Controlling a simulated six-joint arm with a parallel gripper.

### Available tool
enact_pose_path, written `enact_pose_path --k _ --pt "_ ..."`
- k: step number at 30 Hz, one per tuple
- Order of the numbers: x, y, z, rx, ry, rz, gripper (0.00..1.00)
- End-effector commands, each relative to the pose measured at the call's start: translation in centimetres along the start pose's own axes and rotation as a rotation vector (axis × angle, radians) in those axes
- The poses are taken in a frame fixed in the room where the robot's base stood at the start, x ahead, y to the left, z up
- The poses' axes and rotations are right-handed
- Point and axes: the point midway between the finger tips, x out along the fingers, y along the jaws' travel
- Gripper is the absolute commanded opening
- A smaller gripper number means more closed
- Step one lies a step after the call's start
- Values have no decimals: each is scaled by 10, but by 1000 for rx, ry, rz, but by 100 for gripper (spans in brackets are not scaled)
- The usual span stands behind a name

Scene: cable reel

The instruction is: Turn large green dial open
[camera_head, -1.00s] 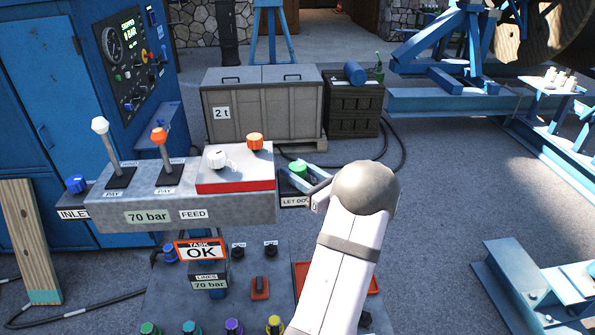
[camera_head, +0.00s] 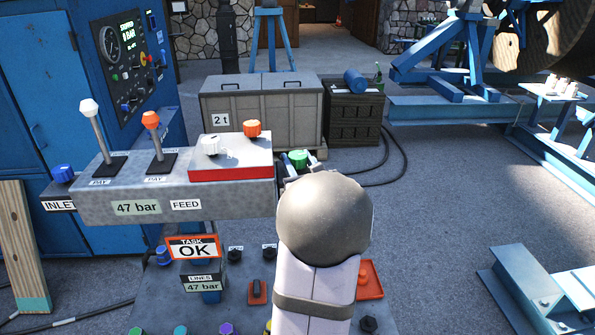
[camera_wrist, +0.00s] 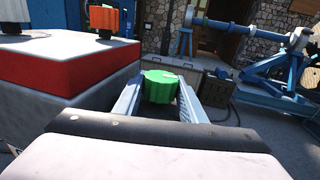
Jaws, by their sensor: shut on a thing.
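The green dial (camera_head: 298,158) sits at the right end of the grey control console (camera_head: 150,195). In the wrist view the ribbed green dial (camera_wrist: 159,86) stands between the two blue-grey fingers of my gripper (camera_wrist: 159,100). The gripper is shut on it, one finger at each side. In the head view my gripper (camera_head: 296,168) is mostly hidden behind my round wrist, and the dial's lower part is covered. The FEED display (camera_head: 136,208) and the LINES display (camera_head: 203,287) both read 47 bar. A TASK OK sign (camera_head: 193,247) hangs below the console.
A red-edged white block (camera_head: 231,158) with a white knob (camera_head: 210,145) and an orange knob (camera_head: 252,128) stands just left of the dial. Two levers (camera_head: 152,135) stand farther left. A grey crate (camera_head: 260,110) is behind. Open floor lies to the right.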

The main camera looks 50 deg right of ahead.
Motion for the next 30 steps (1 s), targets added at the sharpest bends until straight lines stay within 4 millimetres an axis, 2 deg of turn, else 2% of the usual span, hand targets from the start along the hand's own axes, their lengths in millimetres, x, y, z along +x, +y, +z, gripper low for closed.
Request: enact_pose_path --k 10,30 --pt "0 1 -6 0 -7 -114 15" --pt "0 0 0 1 -2 -215 15"
